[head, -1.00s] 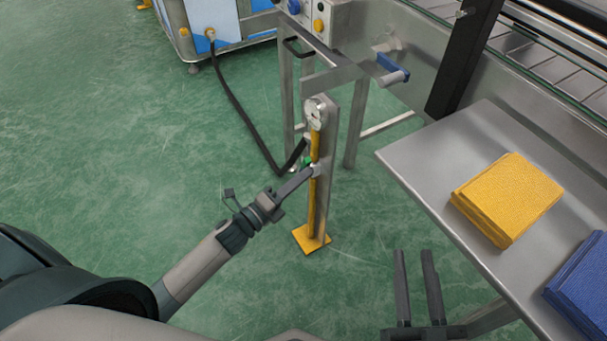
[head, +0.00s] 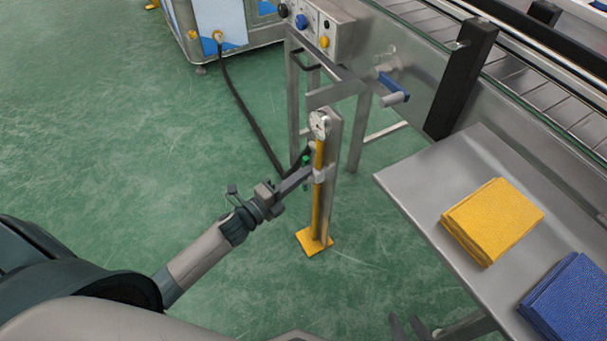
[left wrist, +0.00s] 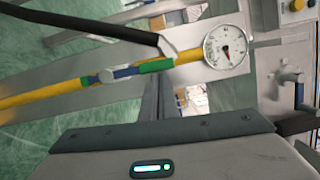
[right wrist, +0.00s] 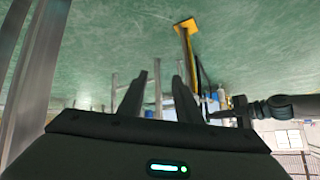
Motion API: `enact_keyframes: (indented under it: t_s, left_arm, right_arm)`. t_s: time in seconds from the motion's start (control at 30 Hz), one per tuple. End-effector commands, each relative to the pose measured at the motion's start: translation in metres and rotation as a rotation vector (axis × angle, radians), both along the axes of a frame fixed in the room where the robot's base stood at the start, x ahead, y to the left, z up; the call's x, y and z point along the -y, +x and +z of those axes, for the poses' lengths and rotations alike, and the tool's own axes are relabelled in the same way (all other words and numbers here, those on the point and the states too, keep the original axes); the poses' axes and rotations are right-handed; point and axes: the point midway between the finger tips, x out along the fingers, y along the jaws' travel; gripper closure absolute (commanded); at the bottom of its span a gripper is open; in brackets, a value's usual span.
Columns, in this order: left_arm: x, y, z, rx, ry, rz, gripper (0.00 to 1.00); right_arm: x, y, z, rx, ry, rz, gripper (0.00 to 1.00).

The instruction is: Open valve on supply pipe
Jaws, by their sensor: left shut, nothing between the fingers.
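A yellow supply pipe (head: 317,205) runs up a grey post on a yellow foot, with a round gauge (head: 319,123) at its top. In the left wrist view the pipe (left wrist: 55,92) carries a valve (left wrist: 125,72) with blue and green parts and a grey piece. My left gripper (head: 307,174) is shut and empty, its tips close beside the pipe at valve height. Contact with the valve cannot be told. Only a green part (head: 306,158) shows there in the head view. My right gripper (right wrist: 158,95) is open and empty, and only its tips show at the head view's bottom edge.
A steel table (head: 405,183) on the right holds a yellow cloth stack (head: 492,218) and a blue one (head: 568,300). A black hose (head: 240,105) runs behind the post to a machine. A blue-handled crank (head: 393,88) is beyond it. Green floor is open to the left.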

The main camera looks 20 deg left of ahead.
Motion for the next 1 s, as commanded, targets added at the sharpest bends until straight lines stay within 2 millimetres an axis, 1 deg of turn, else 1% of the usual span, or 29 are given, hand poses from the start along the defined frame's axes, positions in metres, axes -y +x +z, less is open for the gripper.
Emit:
enact_keyframes:
  t_s: [0.17,1.0]
  left_arm:
    - [-0.002,0.0018,0.0018,0.001,0.001,0.0,1.0]
    - [-0.0023,0.0036,0.002,0.001,0.001,0.0,1.0]
  right_arm:
    - [0.0042,-0.0078,-0.0051,-0.051,-0.012,0.0,0.69]
    - [0.0057,-0.0076,-0.0057,-0.057,-0.019,-0.001,0.69]
